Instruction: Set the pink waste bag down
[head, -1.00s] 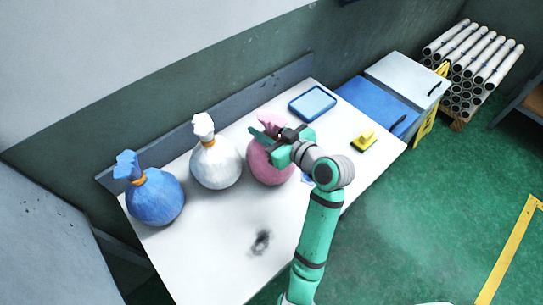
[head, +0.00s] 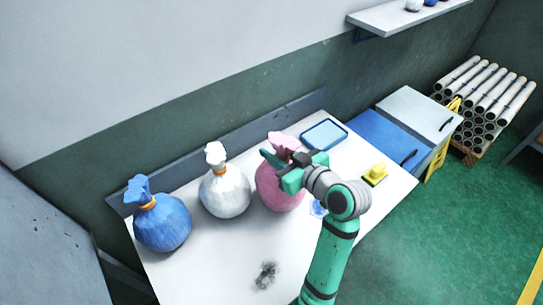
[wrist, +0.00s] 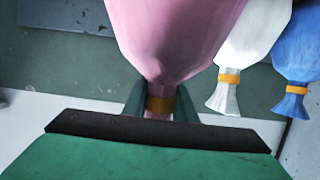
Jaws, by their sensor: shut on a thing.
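The pink waste bag (head: 279,190) is a round bag with an orange tie at its neck, upright at the white table (head: 240,262). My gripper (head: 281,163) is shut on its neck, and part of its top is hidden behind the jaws. In the wrist view the pink bag (wrist: 172,35) fills the upper middle, with its tied neck (wrist: 160,103) between the fingers. I cannot tell whether its bottom touches the table.
A white bag (head: 225,193) and a blue bag (head: 162,224) stand to its left. A blue tray (head: 324,135), a yellow brush-like item (head: 375,174) and a small blue-white piece (head: 318,209) lie to the right.

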